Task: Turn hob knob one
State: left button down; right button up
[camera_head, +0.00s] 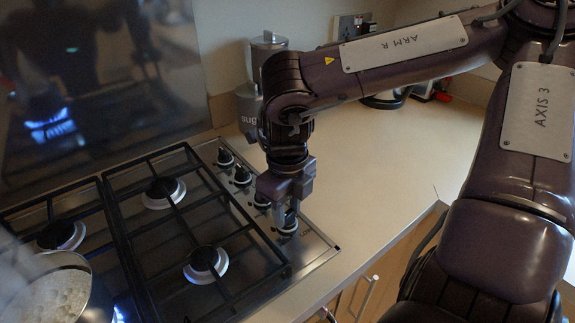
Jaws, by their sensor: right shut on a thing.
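The hob (318,252) has a row of black and silver knobs along its right side. My right gripper (284,217) points down at the nearest knob (289,226), at the front end of the row, and is shut on it. The fingers partly hide this knob, so its turn angle cannot be told. The other knobs, such as the farthest one (225,157), stand free in line behind it. No number shows on the knobs. My left gripper is not in view.
Black pan grates (120,220) cover the burners. A pan with pale contents (55,296) is at the lower left, with a blue flame glow beside it. Grey canisters (249,108) stand behind the knobs. The worktop to the right (385,160) is mostly clear.

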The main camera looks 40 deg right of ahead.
jog(key=m+b, duration=0.1)
jog(key=m, duration=0.2)
jog(key=shift+m, duration=0.4)
jog(key=m+b, duration=0.1)
jog(key=m, duration=0.2)
jog(key=shift+m, duration=0.8)
jog(key=m+b, duration=0.1)
jog(key=m, duration=0.1)
jog(key=shift+m, duration=0.3)
jog(key=shift+m+b, duration=0.35)
jog(key=shift+m, duration=1.45)
jog(key=shift+m+b, duration=0.4)
jog(key=m+b, duration=0.1)
jog(key=m, duration=0.2)
jog(key=shift+m, duration=0.8)
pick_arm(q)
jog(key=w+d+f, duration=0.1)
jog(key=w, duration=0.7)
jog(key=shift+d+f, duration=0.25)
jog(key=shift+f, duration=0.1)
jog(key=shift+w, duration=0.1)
pick_arm(e)
jog(key=shift+m, duration=0.3)
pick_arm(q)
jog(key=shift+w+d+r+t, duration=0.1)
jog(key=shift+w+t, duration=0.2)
